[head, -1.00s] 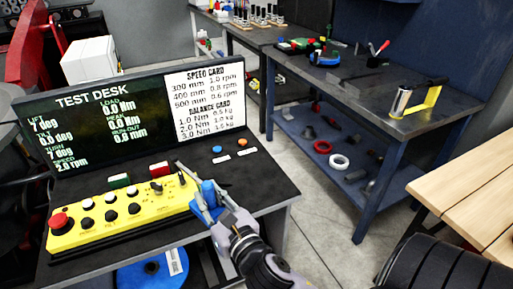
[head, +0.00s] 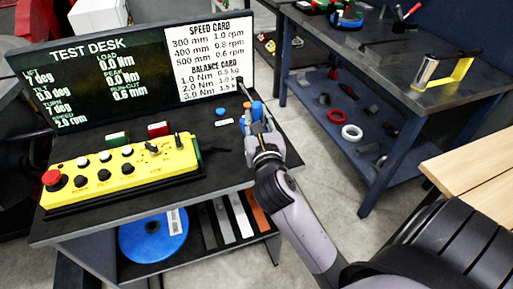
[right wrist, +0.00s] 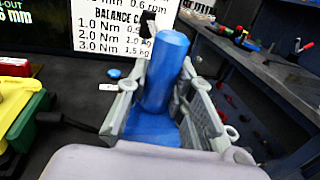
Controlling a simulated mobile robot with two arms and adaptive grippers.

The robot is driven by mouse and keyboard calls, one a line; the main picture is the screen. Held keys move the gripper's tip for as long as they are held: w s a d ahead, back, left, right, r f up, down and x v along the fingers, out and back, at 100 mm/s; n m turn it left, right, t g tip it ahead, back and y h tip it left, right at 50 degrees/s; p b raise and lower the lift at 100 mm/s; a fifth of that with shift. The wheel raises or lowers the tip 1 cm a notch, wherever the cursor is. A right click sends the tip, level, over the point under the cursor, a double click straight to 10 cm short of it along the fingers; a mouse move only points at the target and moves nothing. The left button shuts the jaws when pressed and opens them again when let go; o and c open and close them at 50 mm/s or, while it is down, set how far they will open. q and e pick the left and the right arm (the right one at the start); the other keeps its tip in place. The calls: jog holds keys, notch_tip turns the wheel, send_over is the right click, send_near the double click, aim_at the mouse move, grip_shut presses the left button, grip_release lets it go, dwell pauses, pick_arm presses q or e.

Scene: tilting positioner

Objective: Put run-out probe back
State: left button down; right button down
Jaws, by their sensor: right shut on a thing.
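The run-out probe appears as a blue cylinder on a blue block, held in my right gripper (head: 257,120) above the right part of the test desk (head: 215,165). In the right wrist view the blue probe (right wrist: 165,72) stands between the two grey fingers of the gripper (right wrist: 166,100), which are shut on it. It leans slightly to the right there. A short dark tip shows behind it, near the balance card. I cannot tell whether the probe touches the desk. No separate holder for it is clear. My left gripper is not in view.
The yellow control box (head: 125,172) stands left of my right gripper. The screen panel (head: 85,70) rises behind it. A blue button (head: 221,112) is close by. A blue disc (head: 153,233) lies on the shelf below. A dark workbench (head: 385,75) is at right.

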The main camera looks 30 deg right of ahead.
notch_tip(320, 180, down, 4)
jog(key=shift+f+b, duration=0.2)
jog(key=shift+b, duration=0.35)
jog(key=shift+f+b, duration=0.7)
jog(key=shift+f, duration=1.35)
jog(key=shift+f, duration=0.15)
jog(key=c, duration=1.4)
grip_release()
jog(key=shift+a, duration=0.1)
